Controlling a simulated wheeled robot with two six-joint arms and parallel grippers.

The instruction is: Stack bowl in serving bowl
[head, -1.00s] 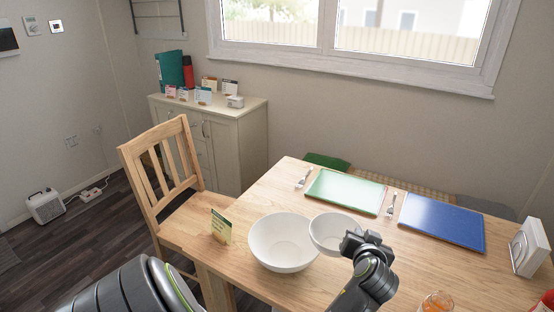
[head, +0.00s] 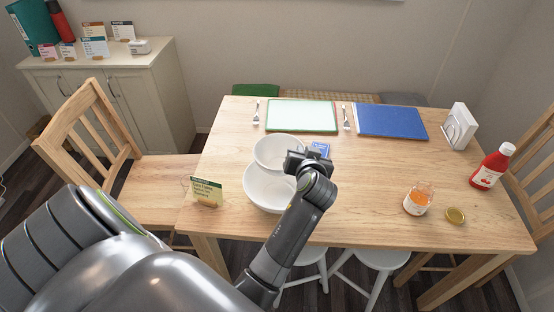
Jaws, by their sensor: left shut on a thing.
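The larger white serving bowl (head: 262,195) stands upright on the table near its front left. The smaller white bowl (head: 278,148) is at its far side and overlaps its back rim in the head view. The smaller bowl looks roughly level; I cannot tell whether the two bowls touch. My left gripper (head: 299,163) is shut on the right side of the smaller bowl's rim. The fingers and the gripped part of the rim are largely hidden by the gripper's body. My left forearm covers the right edge of the serving bowl. My right gripper is not in view.
A card (head: 206,192) stands left of the bowls, and a small blue item (head: 320,149) lies behind my gripper. Green (head: 301,114) and blue (head: 391,122) boards lie at the back. An orange jar (head: 418,199), a lid (head: 455,215) and a red bottle (head: 492,166) are right. The table's middle is clear.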

